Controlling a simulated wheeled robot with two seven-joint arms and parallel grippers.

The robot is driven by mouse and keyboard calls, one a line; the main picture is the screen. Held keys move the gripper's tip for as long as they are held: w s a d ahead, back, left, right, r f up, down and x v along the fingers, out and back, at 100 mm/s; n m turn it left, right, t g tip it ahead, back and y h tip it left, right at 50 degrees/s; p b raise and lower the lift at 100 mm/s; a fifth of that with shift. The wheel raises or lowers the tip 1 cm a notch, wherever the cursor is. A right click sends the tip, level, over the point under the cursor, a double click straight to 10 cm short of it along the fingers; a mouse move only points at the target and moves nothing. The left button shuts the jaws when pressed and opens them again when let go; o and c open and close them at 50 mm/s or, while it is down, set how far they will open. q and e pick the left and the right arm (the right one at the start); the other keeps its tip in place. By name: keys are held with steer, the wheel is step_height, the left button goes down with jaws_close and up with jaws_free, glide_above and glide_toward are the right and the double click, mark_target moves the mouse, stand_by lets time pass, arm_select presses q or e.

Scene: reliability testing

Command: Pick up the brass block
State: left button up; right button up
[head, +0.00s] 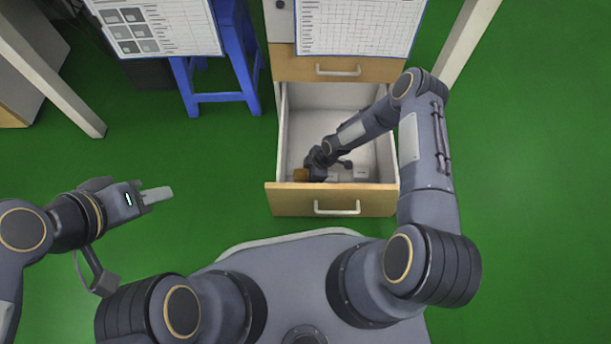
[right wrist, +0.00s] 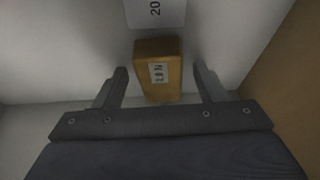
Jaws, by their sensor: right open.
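The brass block (right wrist: 158,60) is a yellow-brown block with a small white label. It lies on the floor of the open drawer (head: 331,200). In the head view the block (head: 300,175) shows at the drawer's front left corner, partly covered by my right gripper (head: 312,172). In the right wrist view my right gripper (right wrist: 160,80) is open, with one finger to each side of the block and gaps on both sides. My left gripper (head: 157,195) is away to the left over the green floor, seen side-on, so its opening is unclear.
A white card marked 20 (right wrist: 155,12) lies beyond the block. The drawer's wooden front wall (right wrist: 292,85) is close on the right in the wrist view. A blue stool (head: 215,97) stands left of the cabinet. Green floor (head: 540,170) is clear at right.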

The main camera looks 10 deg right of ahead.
jaws_close()
